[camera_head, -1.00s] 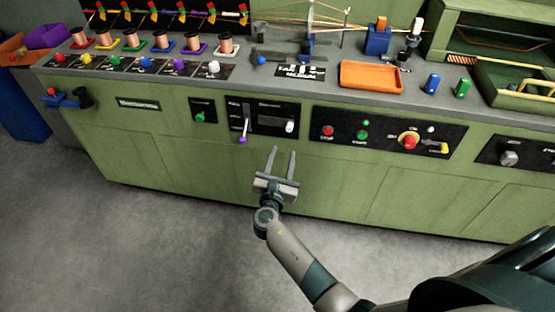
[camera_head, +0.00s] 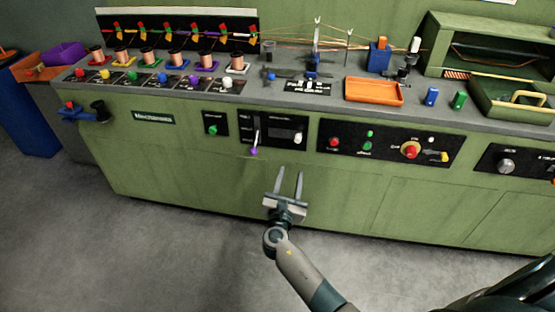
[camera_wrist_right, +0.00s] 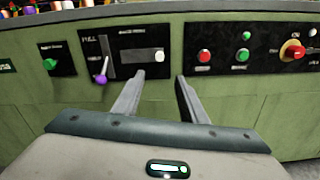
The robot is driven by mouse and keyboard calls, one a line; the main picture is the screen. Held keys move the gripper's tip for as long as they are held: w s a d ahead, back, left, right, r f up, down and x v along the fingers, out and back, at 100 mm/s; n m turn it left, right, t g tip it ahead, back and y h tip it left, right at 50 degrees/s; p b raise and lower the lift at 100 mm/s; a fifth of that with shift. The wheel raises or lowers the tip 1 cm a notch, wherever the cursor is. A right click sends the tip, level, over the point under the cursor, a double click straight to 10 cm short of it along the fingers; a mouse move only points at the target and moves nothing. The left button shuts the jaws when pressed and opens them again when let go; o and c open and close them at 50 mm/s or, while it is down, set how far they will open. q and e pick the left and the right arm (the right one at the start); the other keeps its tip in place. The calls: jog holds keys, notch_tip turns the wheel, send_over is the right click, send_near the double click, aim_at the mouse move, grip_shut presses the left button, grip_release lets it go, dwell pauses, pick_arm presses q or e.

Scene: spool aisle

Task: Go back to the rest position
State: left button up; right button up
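My right gripper (camera_head: 288,184) is in front of the green machine cabinet (camera_head: 340,190), below its control panels. Its two fingers stand apart with nothing between them. In the right wrist view the open fingers (camera_wrist_right: 155,98) point at the cabinet front. The lever with the purple knob (camera_head: 254,151) is up and left of the gripper; it also shows in the right wrist view (camera_wrist_right: 101,79). The gripper appears apart from the cabinet and the lever. My left gripper is not in view.
The worktop bears several copper spools (camera_head: 177,60), an orange tray (camera_head: 374,91), and blue (camera_head: 431,96) and green (camera_head: 459,100) pegs. A panel carries a red knob (camera_head: 411,149). A blue holder (camera_head: 75,113) juts from the cabinet's left end. Grey floor (camera_head: 150,260) is clear in front.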

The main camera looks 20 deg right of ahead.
jog(key=s+a+f+m+g+y, duration=0.25)
jog(key=s+f+m, duration=0.25)
jog(key=s+f, duration=0.65)
jog(key=s+a+f+m+g+y, duration=0.2)
jog(key=s+f+m+g+y, duration=0.3)
jog(key=f, duration=1.1)
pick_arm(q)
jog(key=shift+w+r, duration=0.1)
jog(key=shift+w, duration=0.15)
pick_arm(e)
jog(key=s+a+f+m+y, duration=0.1)
jog(key=s+a+f+m, duration=0.1)
jog(key=s+f+m, duration=0.2)
jog(key=s+a+f+m+g+y, duration=0.1)
jog(key=s+f+m, duration=0.3)
jog(key=s, duration=0.7)
jog(key=s+a+f+m+g+y, duration=0.1)
jog(key=s+a+f+m, duration=0.2)
jog(key=s+m, duration=0.3)
jog(key=shift+s+a+f+m, duration=0.4)
jog(key=shift+s+f, duration=0.25)
jog(key=shift+s, duration=0.4)
jog(key=shift+y, duration=0.25)
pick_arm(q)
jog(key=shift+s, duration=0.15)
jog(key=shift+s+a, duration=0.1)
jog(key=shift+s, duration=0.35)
